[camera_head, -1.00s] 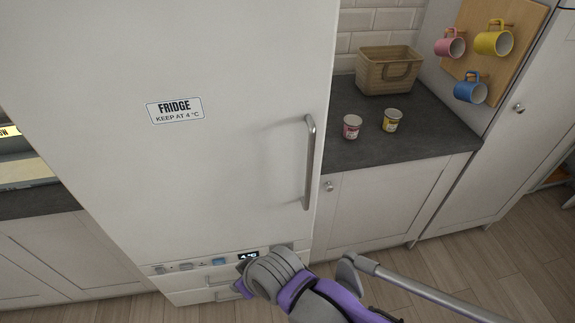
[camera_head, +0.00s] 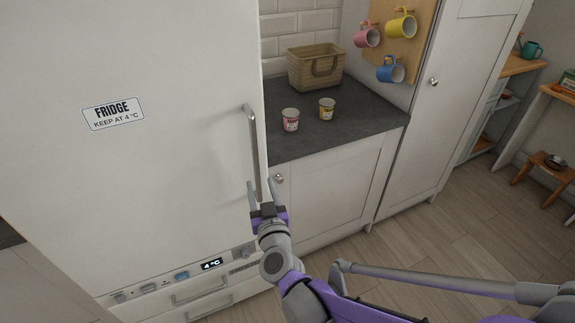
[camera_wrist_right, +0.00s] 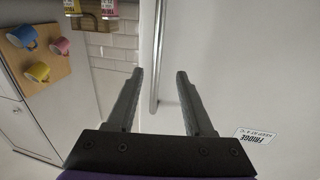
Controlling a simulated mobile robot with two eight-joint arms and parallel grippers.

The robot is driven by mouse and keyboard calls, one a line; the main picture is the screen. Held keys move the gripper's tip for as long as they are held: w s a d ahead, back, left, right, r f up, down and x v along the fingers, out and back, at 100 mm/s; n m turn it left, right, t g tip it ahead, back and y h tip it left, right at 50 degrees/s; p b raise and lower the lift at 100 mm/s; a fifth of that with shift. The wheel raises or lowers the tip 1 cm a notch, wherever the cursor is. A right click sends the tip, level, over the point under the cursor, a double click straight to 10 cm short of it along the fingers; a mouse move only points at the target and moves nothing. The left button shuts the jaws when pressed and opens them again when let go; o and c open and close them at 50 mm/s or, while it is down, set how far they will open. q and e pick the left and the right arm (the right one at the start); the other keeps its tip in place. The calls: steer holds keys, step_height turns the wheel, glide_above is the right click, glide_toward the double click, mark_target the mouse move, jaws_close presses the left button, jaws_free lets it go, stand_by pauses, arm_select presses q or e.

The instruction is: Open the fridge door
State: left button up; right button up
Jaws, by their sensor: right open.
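The white fridge door (camera_head: 170,170) is shut and carries a sign reading "FRIDGE KEEP AT 4 °C" (camera_head: 113,112). Its vertical grey bar handle (camera_head: 251,150) runs near the door's right edge. My right gripper (camera_head: 262,186) is open at the lower end of the handle. In the right wrist view, the gripper's two fingers (camera_wrist_right: 160,75) are spread apart, and the handle (camera_wrist_right: 158,50) shows beyond and between them. Whether a finger touches the handle, I cannot tell. My left gripper does not show.
A dark worktop (camera_head: 350,128) right of the fridge holds a wicker basket (camera_head: 315,68) and two small tubs (camera_head: 290,120). Mugs (camera_head: 390,70) hang on a wooden board. Below the door are a control panel and drawers (camera_head: 200,290).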

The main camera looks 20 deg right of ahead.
mark_target(256, 163)
steer(key=w, duration=0.3)
steer(key=w+d+p, duration=0.1)
steer(key=w, duration=0.3)
steer(key=w+d, duration=0.1)
steer(key=w, duration=0.2)
steer(key=shift+w, duration=0.4)
jaws_close()
stand_by(1.0)
